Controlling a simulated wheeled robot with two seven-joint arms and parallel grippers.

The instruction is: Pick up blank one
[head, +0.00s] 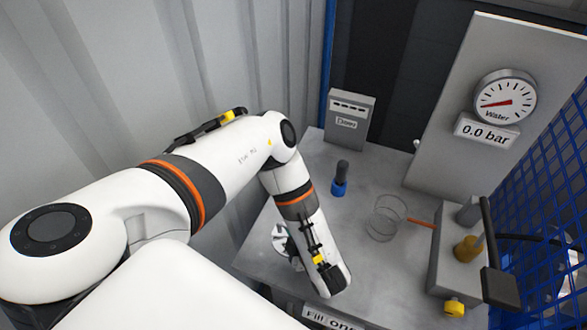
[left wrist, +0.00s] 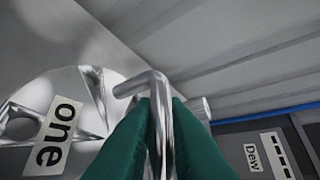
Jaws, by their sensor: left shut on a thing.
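Blank one (left wrist: 72,98) is a shiny metal flanged disc with openings and a white label reading "one" in the left wrist view. A bent metal rod handle (left wrist: 146,84) stands out from it. My left gripper (left wrist: 160,110) has green fingers shut on this handle. In the head view my left arm reaches down to the front left of the table, and the blank (head: 279,238) shows partly beside the wrist, the rest hidden by the gripper and arm. I cannot tell whether it touches the table. My right gripper is not in view.
A water gauge reading 0.0 bar (head: 505,97) hangs on a panel. Blue mesh stands at right.

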